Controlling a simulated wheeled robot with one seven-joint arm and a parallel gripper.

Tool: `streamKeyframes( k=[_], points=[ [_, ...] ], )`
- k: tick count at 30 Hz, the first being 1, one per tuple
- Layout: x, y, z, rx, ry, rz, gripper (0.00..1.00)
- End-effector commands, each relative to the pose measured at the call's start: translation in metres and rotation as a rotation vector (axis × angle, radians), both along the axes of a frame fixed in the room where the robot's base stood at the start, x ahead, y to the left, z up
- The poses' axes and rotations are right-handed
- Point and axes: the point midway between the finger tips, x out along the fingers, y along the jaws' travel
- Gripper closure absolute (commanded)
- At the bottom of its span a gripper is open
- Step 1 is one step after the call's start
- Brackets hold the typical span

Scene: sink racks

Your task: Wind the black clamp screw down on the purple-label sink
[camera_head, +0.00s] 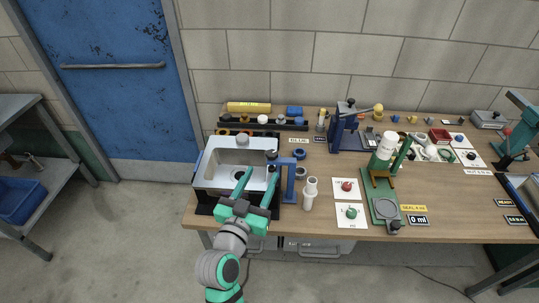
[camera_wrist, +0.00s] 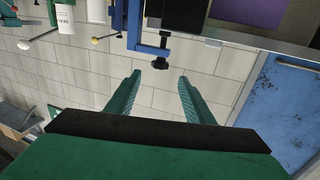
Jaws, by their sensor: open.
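The metal sink (camera_head: 212,181) sits in a rack at the left end of the bench. A blue clamp frame (camera_head: 290,182) stands at its right side. A black clamp screw knob (camera_head: 272,154) shows at the frame's top; in the wrist view the black screw (camera_wrist: 160,62) hangs from the blue clamp frame (camera_wrist: 137,25). My gripper (camera_head: 259,173) is open and empty, over the front right of the sink. In the wrist view my gripper (camera_wrist: 157,90) has its fingers apart, with the knob beyond the tips, roughly between them. A purple patch (camera_wrist: 301,36), perhaps the label, shows at the upper right.
A white bottle (camera_head: 310,193) stands right of the clamp. Cards with a red knob (camera_head: 346,186) and a green knob (camera_head: 351,211) lie beyond it. A green stand (camera_head: 383,208) is further right. A dark rail (camera_head: 265,125) with parts lies behind the sink.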

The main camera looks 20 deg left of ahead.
Motion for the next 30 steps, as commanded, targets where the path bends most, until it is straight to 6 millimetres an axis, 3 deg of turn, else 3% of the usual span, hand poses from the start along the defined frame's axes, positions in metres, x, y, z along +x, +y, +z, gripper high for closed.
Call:
streamKeyframes(
  k=[5,21,30],
  points=[
    [0.001,-0.002,0.003,0.001,-0.009,0.030,0.52],
    [0.086,0.003,0.003,0.001,-0.008,0.028,0.52],
    [0.102,0.004,0.003,0.000,-0.008,0.029,0.52]
  ],
)
